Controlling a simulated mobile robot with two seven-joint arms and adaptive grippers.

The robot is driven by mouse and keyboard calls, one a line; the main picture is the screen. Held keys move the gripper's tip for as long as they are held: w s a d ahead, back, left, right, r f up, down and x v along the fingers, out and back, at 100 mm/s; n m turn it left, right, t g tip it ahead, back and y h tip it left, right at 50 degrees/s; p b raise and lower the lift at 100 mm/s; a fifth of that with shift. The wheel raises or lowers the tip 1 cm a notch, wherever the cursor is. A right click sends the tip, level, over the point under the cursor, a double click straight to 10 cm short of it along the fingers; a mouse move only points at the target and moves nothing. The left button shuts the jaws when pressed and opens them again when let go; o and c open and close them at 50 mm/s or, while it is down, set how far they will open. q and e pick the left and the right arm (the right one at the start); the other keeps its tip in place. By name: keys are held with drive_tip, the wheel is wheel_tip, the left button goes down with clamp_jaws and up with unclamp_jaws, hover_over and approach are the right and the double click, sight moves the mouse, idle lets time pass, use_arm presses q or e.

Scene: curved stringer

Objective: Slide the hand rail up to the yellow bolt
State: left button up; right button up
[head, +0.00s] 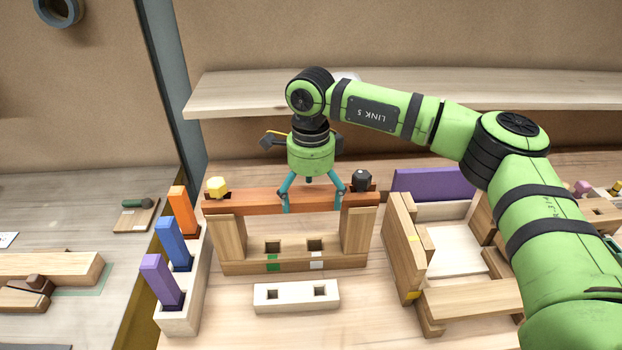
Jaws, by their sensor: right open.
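The reddish-brown hand rail (245,200) lies level across two wooden uprights of a small wooden frame (235,266). The yellow bolt (217,186) stands at the rail's left end, and a black bolt (361,180) stands near its right end. I cannot tell whether the rail touches either bolt. My right gripper (314,202) points down over the middle of the rail with its teal fingers spread open. The left finger overlaps the rail's front face; the right finger is near the black bolt. Contact with the rail is unclear. My left gripper is out of view.
A pale rack (195,295) with orange, blue and purple blocks stands left. A pale block with two square holes (296,296) lies in front. A wooden box-like assembly (404,245) is at right, beneath my arm. A shelf (240,97) spans the back.

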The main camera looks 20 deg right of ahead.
drive_tip(key=c, duration=1.4)
drive_tip(key=shift+c, duration=0.7)
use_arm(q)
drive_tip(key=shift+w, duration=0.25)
use_arm(e)
drive_tip(key=shift+a, duration=0.1)
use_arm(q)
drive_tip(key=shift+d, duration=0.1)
use_arm(e)
drive_tip(key=shift+a, duration=0.1)
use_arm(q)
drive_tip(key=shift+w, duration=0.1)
use_arm(e)
drive_tip(key=shift+w+a, duration=0.1)
drive_tip(key=shift+a, duration=0.5)
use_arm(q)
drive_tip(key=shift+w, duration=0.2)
use_arm(e)
drive_tip(key=o, duration=1.5)
drive_tip(key=shift+w+f, duration=0.1)
